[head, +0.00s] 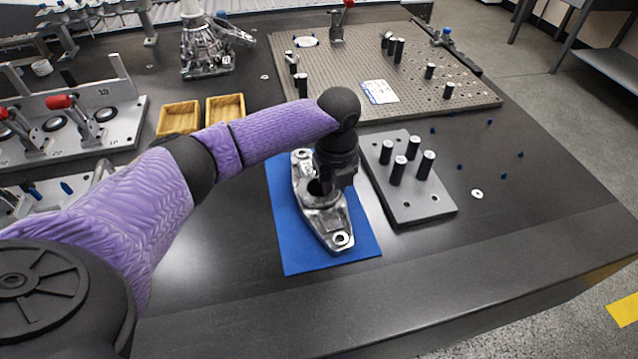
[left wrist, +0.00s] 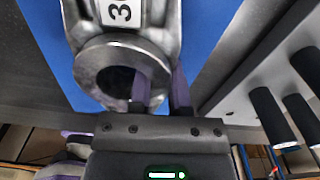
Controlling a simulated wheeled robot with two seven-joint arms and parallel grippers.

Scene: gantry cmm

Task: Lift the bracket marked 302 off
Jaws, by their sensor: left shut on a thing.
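The silver cast bracket (head: 325,218) is over the blue mat (head: 297,258), its long side running from far left to near right. A white label is on its far end; in the left wrist view the bracket (left wrist: 100,50) shows a label beginning with "3", the rest cut off. My left gripper (head: 325,187) points down at the bracket's round bore. In the left wrist view the fingers (left wrist: 160,88) are shut on the bore's wall, one inside the bore and one outside. I cannot tell whether the bracket touches the mat. My right gripper is not in view.
A grey plate (head: 425,205) with several upright black pins stands right of the mat. Behind is a perforated fixture plate (head: 345,65). Two wooden trays (head: 180,117) and a clamp fixture (head: 80,125) are at left. The near table edge is clear.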

